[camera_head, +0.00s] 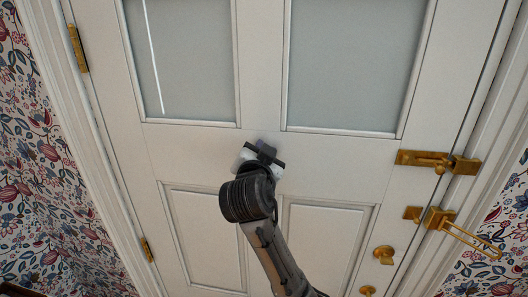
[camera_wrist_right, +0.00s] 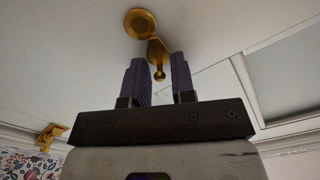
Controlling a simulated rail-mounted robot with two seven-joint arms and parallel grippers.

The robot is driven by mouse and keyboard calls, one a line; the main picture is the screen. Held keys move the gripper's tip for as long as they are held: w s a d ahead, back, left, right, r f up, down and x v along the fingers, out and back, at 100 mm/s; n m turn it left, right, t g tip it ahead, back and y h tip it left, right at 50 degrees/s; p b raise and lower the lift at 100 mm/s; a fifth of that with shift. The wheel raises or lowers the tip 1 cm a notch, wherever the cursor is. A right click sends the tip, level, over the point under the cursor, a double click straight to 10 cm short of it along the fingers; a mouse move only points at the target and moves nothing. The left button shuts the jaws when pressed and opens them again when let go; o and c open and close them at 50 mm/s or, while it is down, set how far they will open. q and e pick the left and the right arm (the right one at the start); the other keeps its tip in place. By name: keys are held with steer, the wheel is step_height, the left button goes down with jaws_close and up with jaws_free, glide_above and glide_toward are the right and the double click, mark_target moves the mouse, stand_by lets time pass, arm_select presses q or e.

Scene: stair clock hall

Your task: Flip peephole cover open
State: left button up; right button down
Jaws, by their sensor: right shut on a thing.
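The brass peephole (camera_wrist_right: 140,22) on the white door shows in the right wrist view as a round disc with a darker centre. Its brass cover (camera_wrist_right: 157,52) extends from the disc's edge toward my gripper and ends in a small ball tip. My right gripper (camera_wrist_right: 160,72) has its two dark fingers on either side of that tip and is shut on it. In the head view my right gripper (camera_head: 265,150) is up against the door's middle rail and hides the peephole and cover. My left gripper is in neither view.
The white door (camera_head: 330,162) has frosted panes above and panels below. Brass hinges (camera_head: 78,48) are at the left. The door face around my gripper is clear.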

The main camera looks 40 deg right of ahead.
steer(key=shift+f, duration=0.1)
steer(key=c, duration=1.3)
jaws_free()
steer(key=shift+o, duration=0.5)
steer(key=b+v, duration=0.3)
steer(key=v, duration=1)
steer(key=shift+s+a, duration=0.25)
steer(key=shift+a, duration=0.1)
